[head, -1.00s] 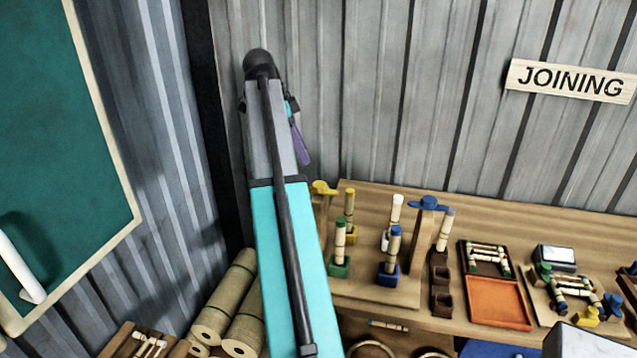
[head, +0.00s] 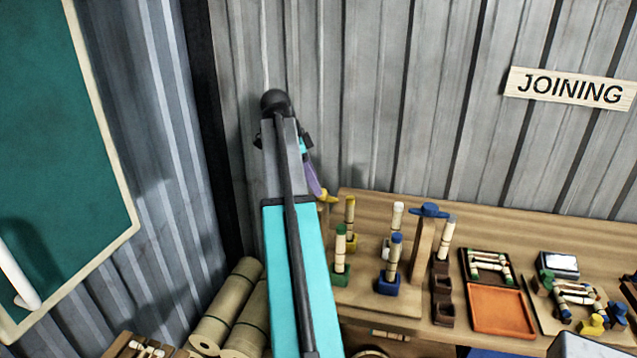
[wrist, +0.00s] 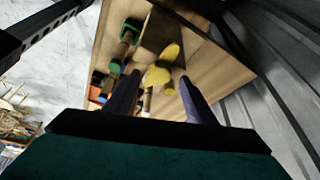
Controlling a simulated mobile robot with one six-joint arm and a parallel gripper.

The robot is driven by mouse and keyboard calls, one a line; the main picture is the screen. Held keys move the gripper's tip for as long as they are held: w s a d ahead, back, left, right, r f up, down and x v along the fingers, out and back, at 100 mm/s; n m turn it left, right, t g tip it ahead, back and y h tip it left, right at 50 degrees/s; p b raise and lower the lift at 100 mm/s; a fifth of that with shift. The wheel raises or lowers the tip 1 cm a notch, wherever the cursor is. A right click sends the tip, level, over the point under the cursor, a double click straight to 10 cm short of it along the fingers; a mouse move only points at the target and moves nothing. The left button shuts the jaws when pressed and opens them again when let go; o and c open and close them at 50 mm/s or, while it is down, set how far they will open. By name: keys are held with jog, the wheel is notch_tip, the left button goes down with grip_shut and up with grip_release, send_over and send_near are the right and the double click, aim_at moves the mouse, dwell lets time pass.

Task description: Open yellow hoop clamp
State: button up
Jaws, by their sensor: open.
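The yellow hoop clamp (head: 330,197) is at the left end of the workbench, partly hidden behind my arm in the head view. In the wrist view the yellow clamp (wrist: 163,70) shows from above, with its knob-like top ahead of and between my fingertips. My gripper (wrist: 159,78) is open and empty, its two purple fingers spread apart. I cannot tell whether they touch the clamp. In the head view my gripper (head: 315,185) is seen from the side, close by the clamp.
Rattan pieces stand in yellow, green, white and blue holders beside the clamp. A blue-topped wooden post (head: 428,212) stands right of them. An orange tray (head: 500,310) lies further right. Rattan rolls (head: 228,305) lean at left, and the corrugated wall (head: 380,100) is close behind.

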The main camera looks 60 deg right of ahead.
jog(key=shift+x, duration=1.2)
jog(key=shift+c, duration=0.4)
